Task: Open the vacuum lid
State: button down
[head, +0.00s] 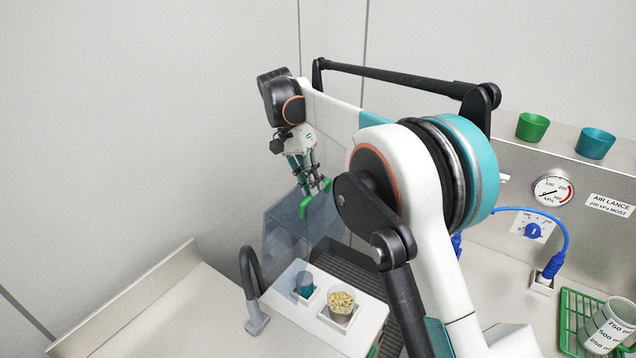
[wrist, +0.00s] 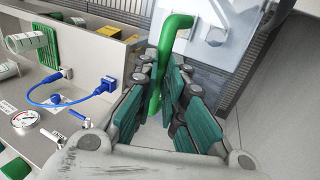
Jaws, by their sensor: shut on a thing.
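The vacuum lid (head: 290,232) is a clear bluish panel. In the head view it stands raised and steeply tilted at the back of a white block (head: 362,334). Its green handle (head: 304,208) is at the upper edge. My gripper (head: 318,184) is at this handle, and its fingers are shut on it. In the wrist view the green handle (wrist: 178,24) runs down between the teal finger pads of my gripper (wrist: 170,105). A teal cup (head: 304,284) and a clear cup of pale pieces (head: 341,303) sit in the uncovered block.
A black curved hose (head: 249,272) stands left of the block. A pressure gauge (head: 553,190), blue knob (head: 532,231) and blue cable (head: 566,240) are at right. A green rack (head: 571,320) holds a measuring beaker (head: 608,325). The left counter (head: 150,315) is clear.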

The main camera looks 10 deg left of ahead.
jog(key=shift+a+f, duration=0.65)
jog(key=shift+f, duration=0.15)
jog(key=c, duration=2)
grip_release()
jog(key=shift+c, duration=0.2)
jog(key=o, duration=0.4)
jog(key=shift+w+a+f, duration=0.1)
jog(key=shift+a+f, duration=0.05)
jog(key=shift+a, duration=0.1)
jog(key=shift+o, duration=1.2)
jog(key=shift+w+a+f, duration=0.15)
jog(key=shift+a+f, duration=0.05)
jog(key=shift+a, duration=0.25)
jog(key=shift+o, duration=0.9)
jog(key=shift+a, duration=0.15)
jog(key=shift+d+r, duration=0.2)
jog(key=shift+c, duration=0.9)
jog(key=shift+d, duration=0.2)
jog(key=shift+c, duration=0.7)
jog(key=shift+r, duration=0.1)
